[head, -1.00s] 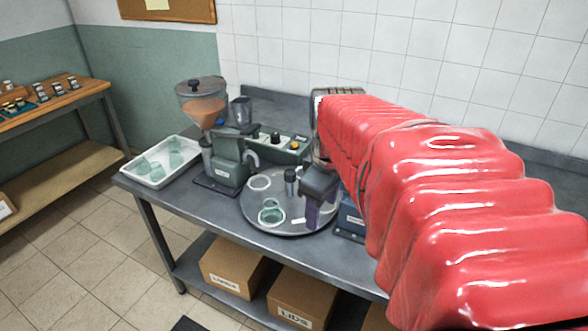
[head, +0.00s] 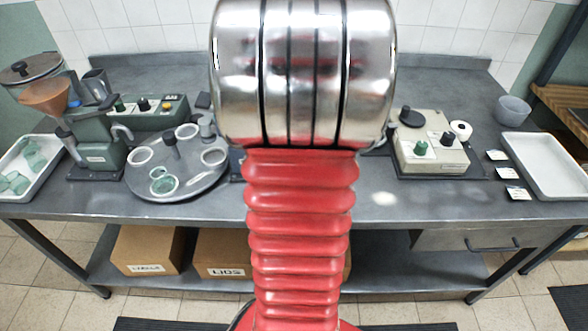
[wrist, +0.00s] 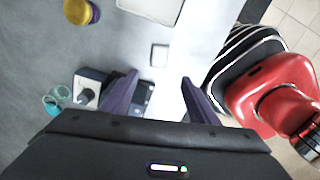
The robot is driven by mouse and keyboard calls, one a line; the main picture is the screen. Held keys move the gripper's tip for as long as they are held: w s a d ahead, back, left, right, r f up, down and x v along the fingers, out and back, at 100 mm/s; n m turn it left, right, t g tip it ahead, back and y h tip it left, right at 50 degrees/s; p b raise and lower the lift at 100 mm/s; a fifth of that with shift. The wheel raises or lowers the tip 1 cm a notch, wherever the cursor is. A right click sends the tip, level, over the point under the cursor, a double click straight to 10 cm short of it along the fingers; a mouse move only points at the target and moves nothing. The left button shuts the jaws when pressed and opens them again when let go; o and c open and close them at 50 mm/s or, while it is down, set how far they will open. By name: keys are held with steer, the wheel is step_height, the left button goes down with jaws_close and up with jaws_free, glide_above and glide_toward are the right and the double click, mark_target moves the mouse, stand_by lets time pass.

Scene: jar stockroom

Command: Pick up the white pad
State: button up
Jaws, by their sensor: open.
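A small white square pad (wrist: 159,55) with a grey edge lies flat on the grey surface in the wrist view, just beyond my fingertips and roughly centred between them. My gripper (wrist: 158,77) is open, with its two purple fingers spread and nothing between them. I cannot tell its height above the pad. In the head view, my red arm and its silver section hide the gripper, and I cannot pick out the pad there.
In the head view, a round turntable (head: 190,184) stands left, a cream machine (head: 430,150) right, and a white tray (head: 548,165) far right.

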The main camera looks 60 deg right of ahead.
steer(key=shift+s+d+f, duration=0.1)
steer(key=shift+f, duration=0.05)
step_height(320, 180, down, 8)
steer(key=shift+f, duration=0.2)
stand_by(0.5)
steer(key=shift+s+d+f, duration=0.1)
steer(key=shift+f, duration=1.2)
steer(key=shift+d+f, duration=0.1)
steer(key=shift+f, duration=1.2)
steer(key=shift+c, duration=0.6)
steer(key=c, duration=0.9)
